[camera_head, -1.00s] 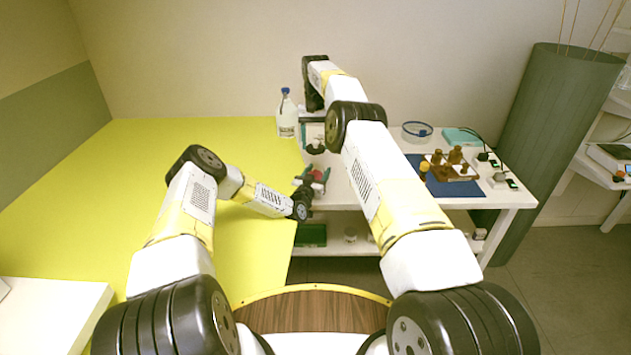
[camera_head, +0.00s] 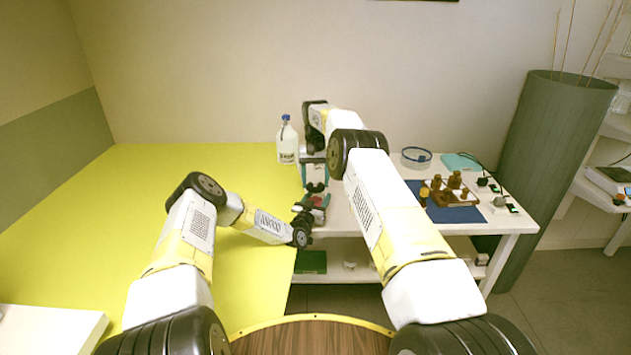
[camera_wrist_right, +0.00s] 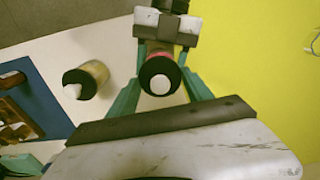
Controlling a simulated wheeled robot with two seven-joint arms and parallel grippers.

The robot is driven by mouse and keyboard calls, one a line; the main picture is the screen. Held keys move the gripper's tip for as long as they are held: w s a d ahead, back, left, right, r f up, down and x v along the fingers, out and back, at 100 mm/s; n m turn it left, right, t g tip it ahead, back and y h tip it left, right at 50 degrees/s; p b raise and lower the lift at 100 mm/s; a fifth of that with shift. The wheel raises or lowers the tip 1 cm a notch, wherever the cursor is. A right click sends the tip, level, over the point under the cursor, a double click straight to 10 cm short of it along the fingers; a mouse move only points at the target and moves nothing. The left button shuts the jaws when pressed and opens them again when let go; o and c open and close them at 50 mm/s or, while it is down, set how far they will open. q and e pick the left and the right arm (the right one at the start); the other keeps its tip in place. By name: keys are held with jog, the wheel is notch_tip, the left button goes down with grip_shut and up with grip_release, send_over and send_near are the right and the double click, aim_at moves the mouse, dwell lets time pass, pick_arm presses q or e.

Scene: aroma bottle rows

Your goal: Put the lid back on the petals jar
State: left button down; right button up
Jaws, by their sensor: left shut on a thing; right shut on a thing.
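The petals jar (camera_head: 317,202), reddish, shows small in the head view at the table's left edge. My left gripper (camera_head: 310,208) is shut on it from the left. In the right wrist view its red side (camera_wrist_right: 160,49) shows under the dark round lid (camera_wrist_right: 150,70), which has a white knob. My right gripper (camera_head: 316,187) is shut on the lid from above, its teal fingers on both sides in the wrist view. The lid appears in line over the jar; I cannot tell whether it is seated. My left gripper (camera_wrist_right: 165,25) is also at the wrist view's top.
A second jar (camera_wrist_right: 88,76) with a dark lid stands beside in the right wrist view. The yellow surface (camera_head: 130,220) is clear.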

jog(key=shift+f, duration=0.15)
jog(key=shift+f, duration=0.75)
jog(key=shift+f, duration=0.65)
jog(key=o, duration=1.4)
notch_tip(320, 180, up, 8)
jog(key=shift+f, duration=0.25)
pick_arm(q)
jog(key=shift+c, duration=2.1)
grip_release()
